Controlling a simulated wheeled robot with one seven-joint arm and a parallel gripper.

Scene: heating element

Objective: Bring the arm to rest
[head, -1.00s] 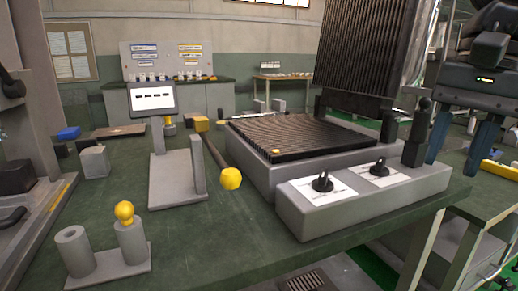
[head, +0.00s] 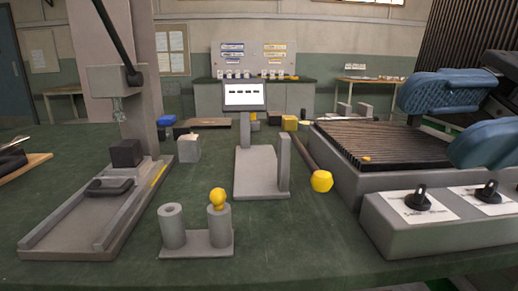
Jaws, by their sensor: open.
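My gripper (head: 428,122) is at the right of the head view, with its two blue fingers pointing left and spread apart. Nothing shows between the fingers. It is in front of the heating element's ribbed lower plate (head: 378,143) in the picture, and one finger covers the plate's right part. The raised ribbed upper plate (head: 466,36) stands behind it, cut off by the picture's edge. Whether a finger touches the heating element cannot be told. The rest of my arm is mostly out of view.
The grey control box (head: 390,236) with black knobs is below the gripper. A small display stand (head: 262,172), a yellow-tipped lever (head: 321,180), a two-post holder (head: 198,243) and a press-like stand (head: 95,215) occupy the green table (head: 290,236). The table's front middle is clear.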

